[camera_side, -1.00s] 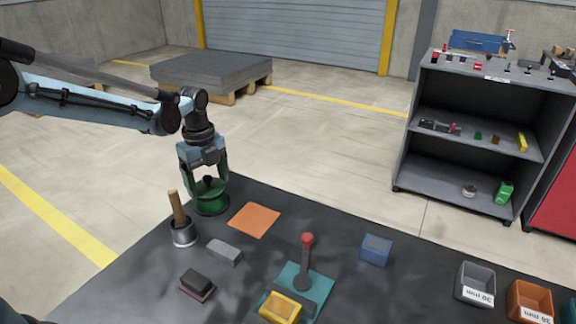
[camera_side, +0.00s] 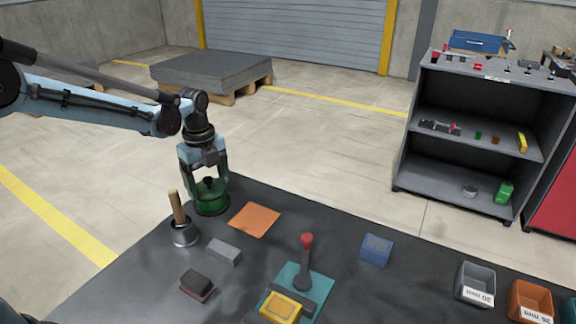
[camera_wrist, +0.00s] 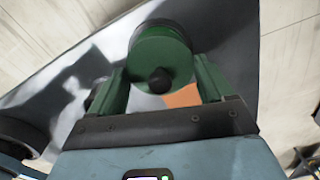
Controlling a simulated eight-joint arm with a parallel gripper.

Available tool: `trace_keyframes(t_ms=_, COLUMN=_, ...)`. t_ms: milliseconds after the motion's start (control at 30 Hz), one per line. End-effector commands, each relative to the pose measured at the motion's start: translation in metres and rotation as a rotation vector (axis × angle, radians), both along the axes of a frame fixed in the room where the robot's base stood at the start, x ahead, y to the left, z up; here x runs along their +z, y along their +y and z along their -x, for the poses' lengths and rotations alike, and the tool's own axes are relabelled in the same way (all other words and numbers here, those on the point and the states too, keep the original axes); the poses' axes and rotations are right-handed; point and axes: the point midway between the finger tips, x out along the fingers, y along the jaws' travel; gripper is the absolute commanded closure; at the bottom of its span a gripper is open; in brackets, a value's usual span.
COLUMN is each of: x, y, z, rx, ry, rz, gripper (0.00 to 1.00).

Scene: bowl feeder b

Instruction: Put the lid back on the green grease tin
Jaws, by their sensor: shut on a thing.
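The green grease tin (camera_side: 212,206) stands at the far left corner of the dark table. The green lid (camera_side: 211,190), with a black knob, is over the tin's mouth. My gripper (camera_side: 209,188) is shut on the lid, with a green finger on either side of it. In the wrist view the lid (camera_wrist: 161,62) shows face-on with its knob towards me, between the fingertips of my gripper (camera_wrist: 163,78). I cannot tell whether the lid is seated on the rim or a little above it.
A brush in a metal pot (camera_side: 184,236) stands close in front of the tin. An orange sheet (camera_side: 255,220) lies to its right. A grey block (camera_side: 225,251), a dark block (camera_side: 197,284) and a lever device (camera_side: 305,275) are nearer.

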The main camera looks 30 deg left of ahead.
Motion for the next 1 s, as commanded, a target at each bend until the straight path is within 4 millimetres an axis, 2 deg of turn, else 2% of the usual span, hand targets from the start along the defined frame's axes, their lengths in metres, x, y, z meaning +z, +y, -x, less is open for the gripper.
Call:
trace_keyframes(t_ms=233, x=0.000, y=0.000, z=0.000, rx=0.000, ry=0.000, rz=0.000, gripper=0.48)
trace_keyframes(t_ms=267, x=0.000, y=0.000, z=0.000, rx=0.000, ry=0.000, rz=0.000, gripper=0.18)
trace_keyframes(t_ms=367, x=0.000, y=0.000, z=0.000, rx=0.000, ry=0.000, rz=0.000, gripper=0.02)
trace_keyframes(t_ms=400, x=0.000, y=0.000, z=0.000, rx=0.000, ry=0.000, rz=0.000, gripper=0.00)
trace_keyframes(t_ms=767, x=0.001, y=0.000, z=0.000, rx=0.000, ry=0.000, rz=0.000, gripper=0.00)
trace_keyframes(t_ms=1000, x=0.013, y=0.000, z=0.000, rx=0.000, ry=0.000, rz=0.000, gripper=0.00)
